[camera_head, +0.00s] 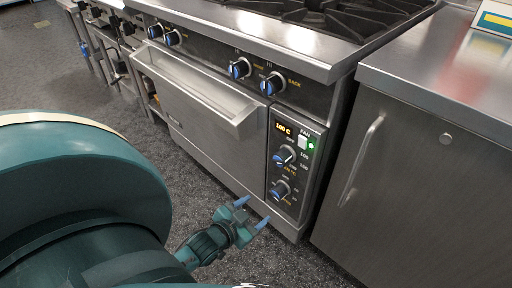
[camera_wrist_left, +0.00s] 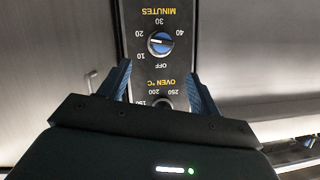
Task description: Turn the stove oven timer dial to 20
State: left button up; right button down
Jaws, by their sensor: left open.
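The timer dial (camera_head: 281,190) is the lower knob on the oven's control panel, with a blue and silver face. In the left wrist view the timer dial (camera_wrist_left: 161,43) appears upside down beside the label MINUTES, ringed by OFF, 10, 20, 30 and 40. Its exact setting is hard to read. My left gripper (camera_head: 251,212) is open and empty, in front of and slightly below the dial, apart from it. In the left wrist view its blue fingertips (camera_wrist_left: 158,70) are spread, with the dial just beyond them. My right gripper is not in view.
The oven temperature dial (camera_head: 286,155) sits just above the timer dial, under a lit display (camera_head: 284,128) and a fan switch (camera_head: 303,142). The oven door handle (camera_head: 200,90) juts out at left. A steel cabinet (camera_head: 400,180) stands at right. The floor in front is clear.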

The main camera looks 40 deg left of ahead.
aim_at(274, 197)
pick_arm(q)
notch_tip(274, 197, down, 6)
jog(key=a+n+t+h+b, duration=0.1)
jog(key=a+n+t+b, duration=0.1)
jog(key=n+t+b, duration=0.3)
jog(key=w+b, duration=0.1)
jog(key=w, duration=0.2)
jog(key=w+d+m+b, duration=0.1)
jog(key=w+b, duration=0.1)
jog(key=w, duration=0.2)
jog(key=w+m+b, duration=0.1)
jog(key=w, duration=0.3)
jog(key=shift+w+d+r+g+b, duration=0.15)
jog(key=shift+g+b, duration=0.25)
jog(key=shift+w, duration=0.4)
jog(key=shift+r, duration=0.1)
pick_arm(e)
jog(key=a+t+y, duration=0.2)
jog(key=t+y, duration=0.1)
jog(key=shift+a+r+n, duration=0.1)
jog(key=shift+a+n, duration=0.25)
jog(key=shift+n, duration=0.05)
